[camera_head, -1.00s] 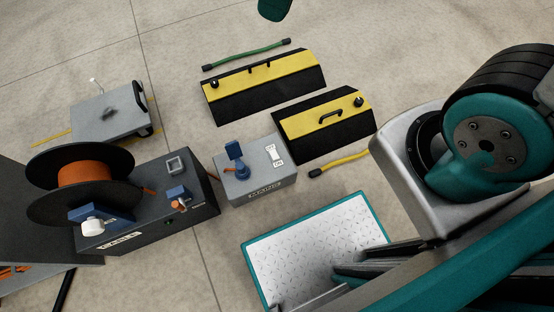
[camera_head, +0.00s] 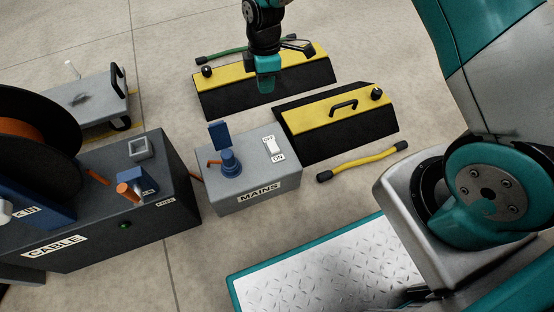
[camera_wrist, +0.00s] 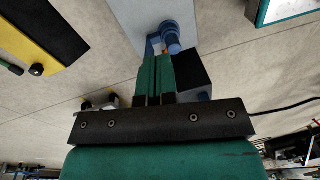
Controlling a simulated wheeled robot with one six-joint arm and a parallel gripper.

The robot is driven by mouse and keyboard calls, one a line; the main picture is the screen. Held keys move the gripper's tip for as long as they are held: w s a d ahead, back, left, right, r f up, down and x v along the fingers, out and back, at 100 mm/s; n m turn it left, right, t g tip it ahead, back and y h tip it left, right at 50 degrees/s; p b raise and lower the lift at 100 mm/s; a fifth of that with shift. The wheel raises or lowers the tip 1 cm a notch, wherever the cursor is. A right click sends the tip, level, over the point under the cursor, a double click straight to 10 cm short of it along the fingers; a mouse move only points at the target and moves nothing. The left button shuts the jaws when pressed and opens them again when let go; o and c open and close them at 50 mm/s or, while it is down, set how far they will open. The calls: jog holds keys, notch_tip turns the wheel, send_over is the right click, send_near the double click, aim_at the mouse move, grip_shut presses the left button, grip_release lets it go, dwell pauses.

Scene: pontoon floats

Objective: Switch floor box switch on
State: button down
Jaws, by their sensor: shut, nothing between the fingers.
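The grey floor box marked MAINS (camera_head: 222,202) stands on the concrete floor in the middle of the head view. Its white rocker switch (camera_head: 271,146) is on the top right, between an OFF label and an ON label; I cannot tell which way it is tilted. A blue socket with a raised lid (camera_head: 230,160) is beside it. My gripper (camera_head: 266,88) is shut and empty, beyond the box and over the far cable ramp. The wrist view shows its teal fingers (camera_wrist: 157,78) together, with part of the grey box (camera_wrist: 122,14) ahead; the switch does not show there.
Two yellow-and-black ramps (camera_head: 222,100) (camera_head: 340,138) lie behind and right of the box. A dark CABLE unit (camera_head: 100,235) with a reel stands close on the left. My arm fills the right side.

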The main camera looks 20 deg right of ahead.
jog(key=n+b, duration=0.1)
jog(key=b, duration=0.3)
send_over(274, 150)
jog(key=w, duration=0.2)
notch_tip(274, 150, down, 12)
jog(key=r, duration=0.1)
jog(key=shift+w+d+f+h, duration=0.15)
jog(key=shift+f+h, duration=0.15)
jog(key=shift+f, duration=0.1)
jog(key=f+b, duration=0.3)
jog(key=f, duration=0.1)
jog(key=s+f+b, duration=0.1)
jog(key=f+b, duration=0.1)
jog(key=f, duration=0.3)
jog(key=s+f+b, duration=0.1)
jog(key=f+b, duration=0.2)
jog(key=f, duration=0.2)
jog(key=shift+b, duration=0.35)
jog(key=shift+n, duration=0.3)
